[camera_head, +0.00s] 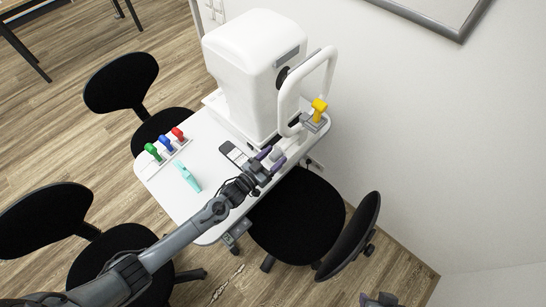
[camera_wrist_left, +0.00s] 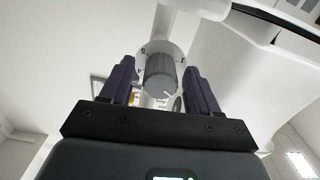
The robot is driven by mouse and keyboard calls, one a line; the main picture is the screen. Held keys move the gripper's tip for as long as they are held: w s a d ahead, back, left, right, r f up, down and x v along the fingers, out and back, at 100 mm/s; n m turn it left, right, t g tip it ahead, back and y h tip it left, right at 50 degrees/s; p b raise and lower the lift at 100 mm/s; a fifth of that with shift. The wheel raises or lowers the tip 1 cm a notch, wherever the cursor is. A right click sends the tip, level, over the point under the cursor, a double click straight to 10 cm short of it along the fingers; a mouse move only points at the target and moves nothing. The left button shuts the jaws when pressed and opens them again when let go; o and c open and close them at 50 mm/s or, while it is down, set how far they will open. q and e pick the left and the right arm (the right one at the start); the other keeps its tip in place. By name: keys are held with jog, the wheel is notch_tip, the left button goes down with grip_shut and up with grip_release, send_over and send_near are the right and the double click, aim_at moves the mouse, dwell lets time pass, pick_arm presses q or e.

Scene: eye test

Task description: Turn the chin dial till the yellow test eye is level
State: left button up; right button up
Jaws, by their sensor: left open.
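The yellow test eye (camera_head: 319,106) sits on a small grey holder at the white chin-rest frame (camera_head: 284,106), right of the big white instrument. It is too small to tell whether it is level. The chin dial (camera_wrist_left: 160,76) is a grey ridged knob over a pale numbered disc in the left wrist view. In the head view the dial (camera_head: 277,154) is small and partly hidden by my gripper. My left gripper (camera_head: 273,160) is open, its purple fingers on either side of the dial; I cannot tell whether they touch it. A dark piece, probably my right gripper (camera_head: 379,299), shows at the bottom edge.
The white instrument (camera_head: 252,70) fills the table's back. Green (camera_head: 152,151), blue (camera_head: 166,144) and red (camera_head: 178,134) pieces stand in a row at left. A turquoise item (camera_head: 188,176) and a phone-like device (camera_head: 233,153) lie on the table (camera_head: 208,220). Black chairs surround it.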

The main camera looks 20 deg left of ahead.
pick_arm(q)
jog(key=shift+c, duration=0.4)
jog(key=c, duration=1)
jog(key=shift+o, duration=0.2)
jog(key=m, duration=0.5)
jog(key=shift+m, duration=0.3)
jog(key=m, duration=0.6)
jog(key=o, duration=1)
